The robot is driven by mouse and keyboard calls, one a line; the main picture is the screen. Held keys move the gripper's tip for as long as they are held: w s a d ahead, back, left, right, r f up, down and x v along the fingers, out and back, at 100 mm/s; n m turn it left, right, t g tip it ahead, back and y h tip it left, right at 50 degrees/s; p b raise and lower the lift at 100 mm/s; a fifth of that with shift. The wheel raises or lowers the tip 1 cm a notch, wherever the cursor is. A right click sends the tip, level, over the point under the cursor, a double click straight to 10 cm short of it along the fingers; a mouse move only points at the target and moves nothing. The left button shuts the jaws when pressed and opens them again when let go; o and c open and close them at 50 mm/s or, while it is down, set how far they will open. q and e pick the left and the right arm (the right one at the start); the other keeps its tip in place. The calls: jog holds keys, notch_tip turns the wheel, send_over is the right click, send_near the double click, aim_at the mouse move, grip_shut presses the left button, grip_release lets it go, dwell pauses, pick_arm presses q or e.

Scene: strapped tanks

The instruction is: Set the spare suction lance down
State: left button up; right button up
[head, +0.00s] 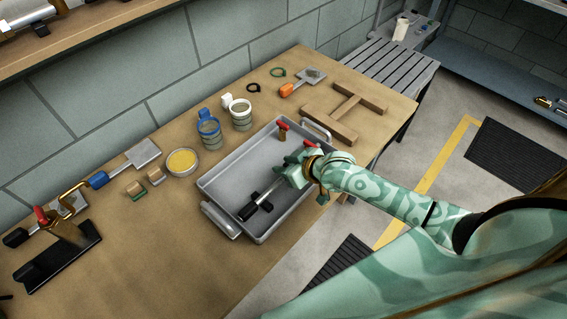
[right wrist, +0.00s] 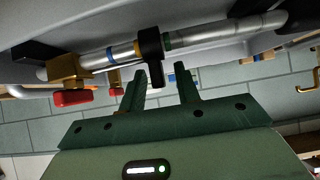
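The suction lance (head: 266,196) is a grey pipe with a black end. It slants across the grey tray (head: 208,192), its middle hidden by my right gripper (head: 290,177). In the right wrist view the lance (right wrist: 215,38) shows a black grip (right wrist: 150,50), a blue band and a brass valve with a red knob (right wrist: 72,97). There the fingers of my right gripper (right wrist: 160,75) stand apart. The grip's lower end shows between the fingertips, with a gap to at least one finger. Whether the lance touches the tray floor is hard to tell. My left gripper is not in view.
A red-topped fitting (head: 283,126) is at the tray's far end. A wooden frame (head: 345,112) lies right; a black stand (head: 58,262) is left. The front left bench is clear.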

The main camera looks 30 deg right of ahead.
jog(key=p+v, duration=0.3)
jog(key=v, duration=0.8)
